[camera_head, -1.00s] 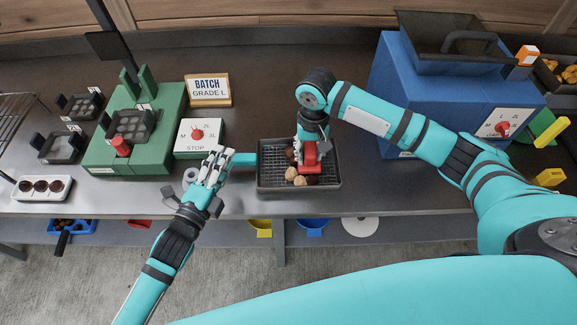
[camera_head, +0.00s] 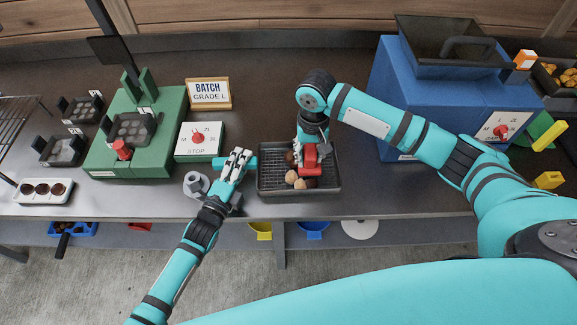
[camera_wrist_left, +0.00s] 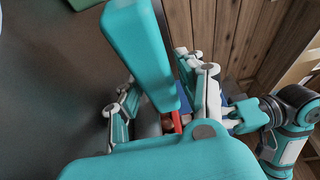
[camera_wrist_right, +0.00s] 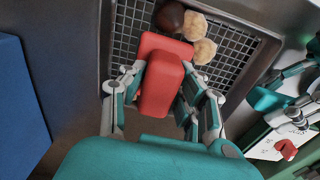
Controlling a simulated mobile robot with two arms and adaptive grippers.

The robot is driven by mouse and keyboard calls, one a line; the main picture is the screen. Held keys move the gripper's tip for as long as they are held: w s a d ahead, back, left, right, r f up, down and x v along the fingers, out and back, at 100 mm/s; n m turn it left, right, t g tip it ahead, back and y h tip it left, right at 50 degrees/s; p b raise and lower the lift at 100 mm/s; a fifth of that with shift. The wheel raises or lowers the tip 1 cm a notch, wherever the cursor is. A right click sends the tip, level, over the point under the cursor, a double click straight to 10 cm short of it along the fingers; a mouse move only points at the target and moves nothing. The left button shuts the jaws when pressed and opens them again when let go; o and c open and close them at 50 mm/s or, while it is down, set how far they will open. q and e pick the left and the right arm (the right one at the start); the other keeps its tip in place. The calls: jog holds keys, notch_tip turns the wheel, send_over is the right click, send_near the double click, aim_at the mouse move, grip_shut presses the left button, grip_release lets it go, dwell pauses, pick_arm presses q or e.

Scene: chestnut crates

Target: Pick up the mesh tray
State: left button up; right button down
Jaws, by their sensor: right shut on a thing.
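The mesh tray (camera_head: 265,188) is a dark, shallow rectangular tray with a wire grid floor near the table's front edge. A teal bar (camera_head: 251,161) sticks out from its left side. It holds a few chestnuts, brown and pale (camera_wrist_right: 200,40). My left gripper (camera_head: 237,163) is at the teal bar, its fingers apart on either side of the bar (camera_wrist_left: 140,45) in the left wrist view; contact is unclear. My right gripper (camera_head: 313,150) is over the tray, shut on a red block (camera_wrist_right: 162,85). The block's lower end is at the tray floor beside the chestnuts.
A green machine (camera_head: 160,145) and a white dial panel (camera_head: 200,140) stand left of the tray. A blue machine (camera_head: 400,75) stands to the right. The counter behind the tray is clear.

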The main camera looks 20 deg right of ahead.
pick_arm(q)
jog(key=shift+w+d, duration=0.3)
jog(key=shift+w, duration=0.05)
jog(key=shift+c, duration=0.3)
jog(key=shift+c, duration=1.1)
grip_shut()
jog(key=shift+r, duration=0.1)
pick_arm(e)
jog(key=shift+r, duration=0.15)
